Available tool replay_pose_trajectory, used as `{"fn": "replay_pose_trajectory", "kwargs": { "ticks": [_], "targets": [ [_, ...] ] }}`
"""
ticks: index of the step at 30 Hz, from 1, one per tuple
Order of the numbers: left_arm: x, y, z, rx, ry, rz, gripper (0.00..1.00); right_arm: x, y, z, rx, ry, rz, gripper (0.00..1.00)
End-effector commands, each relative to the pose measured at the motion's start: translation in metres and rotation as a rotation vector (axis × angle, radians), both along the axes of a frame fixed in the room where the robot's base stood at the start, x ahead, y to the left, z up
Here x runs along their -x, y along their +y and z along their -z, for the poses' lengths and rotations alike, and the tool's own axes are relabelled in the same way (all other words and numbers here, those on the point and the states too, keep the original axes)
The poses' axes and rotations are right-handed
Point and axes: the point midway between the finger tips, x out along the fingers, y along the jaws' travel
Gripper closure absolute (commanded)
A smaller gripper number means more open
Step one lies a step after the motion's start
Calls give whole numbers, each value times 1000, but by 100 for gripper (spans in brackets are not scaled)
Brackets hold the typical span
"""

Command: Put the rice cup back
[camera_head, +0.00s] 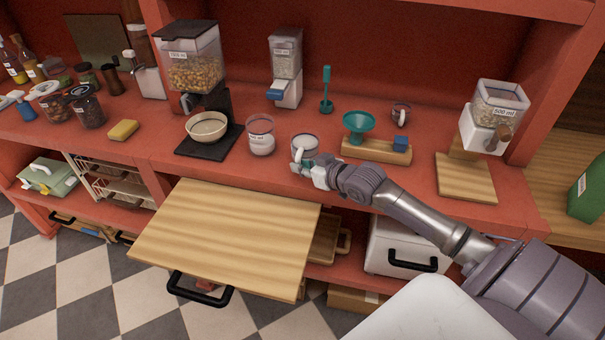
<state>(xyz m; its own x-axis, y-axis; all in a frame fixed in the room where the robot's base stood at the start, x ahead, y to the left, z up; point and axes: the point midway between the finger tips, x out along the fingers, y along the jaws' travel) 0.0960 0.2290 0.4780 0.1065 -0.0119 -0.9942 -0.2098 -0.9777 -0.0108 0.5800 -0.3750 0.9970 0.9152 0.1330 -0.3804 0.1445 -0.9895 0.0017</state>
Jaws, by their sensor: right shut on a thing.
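A small pale cup (305,145), which I take to be the rice cup, is on the red counter's front part, near the middle. My right gripper (302,168) is at its near side and shut on it. The fingers partly hide the cup's lower part, and I cannot tell whether its base touches the counter. A clear cup with white contents (261,136) stands just left of it. A rice-like dispenser (286,58) with a blue lever stands behind, against the back wall. My left gripper is not in view.
A teal funnel on a wooden stand (376,150) is close to the right. A bowl (207,127) sits on the black base of a large dispenser (192,65) to the left. Another dispenser (492,112) stands far right. A wooden board (228,232) juts out below the counter.

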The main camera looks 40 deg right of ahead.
Motion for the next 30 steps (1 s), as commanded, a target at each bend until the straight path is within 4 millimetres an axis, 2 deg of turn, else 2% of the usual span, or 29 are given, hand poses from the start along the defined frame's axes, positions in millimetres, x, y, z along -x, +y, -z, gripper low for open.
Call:
{"fn": "replay_pose_trajectory", "kwargs": {
  "ticks": [3,6,18,19,23,30],
  "targets": [
    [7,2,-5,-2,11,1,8,1,0,19,0,4,1,100],
    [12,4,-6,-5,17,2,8,1,0,29,2,2,1,100],
    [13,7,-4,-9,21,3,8,1,0,36,2,1,0,100],
    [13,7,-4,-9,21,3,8,2,0,36,1,3,0,81],
    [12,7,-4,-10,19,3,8,2,0,36,1,3,0,60],
    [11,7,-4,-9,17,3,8,2,0,36,0,3,0,59]
  ]
}}
